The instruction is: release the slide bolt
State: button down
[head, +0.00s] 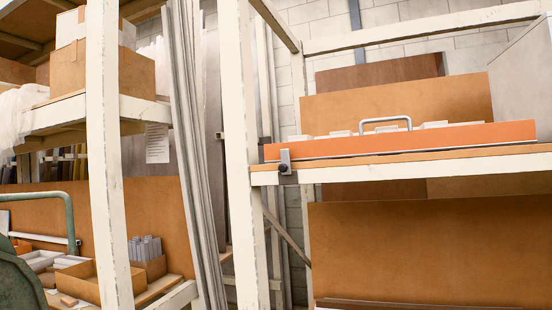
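A small grey metal latch with a dark knob (285,163) sits at the left front end of a shelf, against the left end of an orange tray (450,140). It looks like the slide bolt, but it is too small to tell how its bolt sits. The tray rests on the shelf (420,170) and has a grey bar handle (386,119) above its front wall. Several pale blocks show behind that wall. My gripper is not in view.
A cream upright post (240,150) stands just left of the latch. Long grey lengths (190,150) lean further left. Left shelves hold cardboard boxes (100,72) and an open box (85,283). A green tube (68,225) rises at the lower left.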

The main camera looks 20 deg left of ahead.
aim_at(285, 167)
jog(key=z, duration=0.1)
jog(key=i, duration=0.95)
jog(key=u, duration=0.1)
